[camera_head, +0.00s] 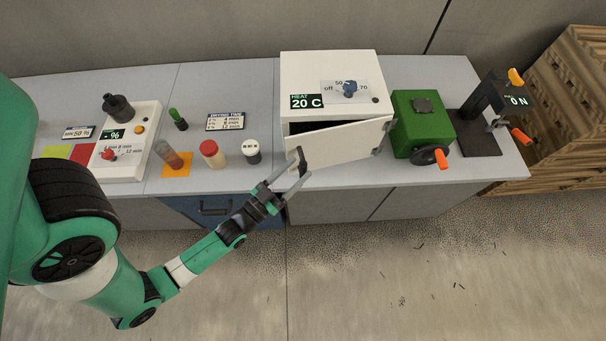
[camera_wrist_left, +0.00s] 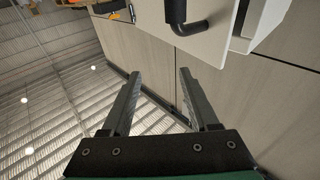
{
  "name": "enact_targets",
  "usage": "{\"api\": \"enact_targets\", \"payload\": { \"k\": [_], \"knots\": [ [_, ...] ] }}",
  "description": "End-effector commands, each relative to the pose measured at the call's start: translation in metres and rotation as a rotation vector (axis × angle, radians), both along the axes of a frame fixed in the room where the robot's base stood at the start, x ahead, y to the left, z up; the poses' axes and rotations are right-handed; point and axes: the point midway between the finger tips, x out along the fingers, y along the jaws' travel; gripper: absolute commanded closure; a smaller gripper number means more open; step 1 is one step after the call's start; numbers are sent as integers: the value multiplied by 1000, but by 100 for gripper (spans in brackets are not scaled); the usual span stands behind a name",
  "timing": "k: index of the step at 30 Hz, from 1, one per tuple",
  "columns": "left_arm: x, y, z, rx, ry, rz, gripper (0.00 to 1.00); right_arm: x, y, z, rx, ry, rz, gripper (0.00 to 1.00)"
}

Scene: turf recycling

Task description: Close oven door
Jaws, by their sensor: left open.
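The white oven (camera_head: 331,68) stands on the counter with its white door (camera_head: 340,143) partly open. The door is hinged on the right, with a dark gap showing above it at the left. A black door handle (camera_head: 302,160) is at the door's left edge. My left gripper (camera_head: 283,175) is open and empty, just left of and below the handle. In the left wrist view, the open fingers (camera_wrist_left: 158,95) point toward the door (camera_wrist_left: 215,35), and the dark handle (camera_wrist_left: 184,22) lies beyond the fingertips, apart from them. My right gripper is not in view.
A green box with a crank (camera_head: 423,122) stands right of the oven, near the door's hinge side. A black press stand (camera_head: 485,125) is farther right. Several small containers, including a red-capped jar (camera_head: 212,153), stand left of the oven. The floor in front is clear.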

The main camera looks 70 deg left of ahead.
Motion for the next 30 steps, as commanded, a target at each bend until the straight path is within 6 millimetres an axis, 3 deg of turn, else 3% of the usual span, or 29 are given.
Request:
{"api": "enact_targets", "payload": {
  "k": [1,3,6,10,14,24,30],
  "knots": [
    [-25,-3,-50,-27,55,27,39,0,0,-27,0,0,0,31],
    [-48,-7,-77,-52,102,51,39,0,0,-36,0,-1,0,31],
    [-64,-11,-92,-69,133,68,39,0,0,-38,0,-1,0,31],
    [-65,-11,-90,-71,136,69,39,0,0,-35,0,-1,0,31],
    [-55,-6,-89,-69,134,68,39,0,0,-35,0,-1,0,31],
    [8,29,-89,-68,131,68,39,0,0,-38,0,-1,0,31],
    [33,42,-90,-70,135,67,39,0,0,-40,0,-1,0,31]
  ]
}}
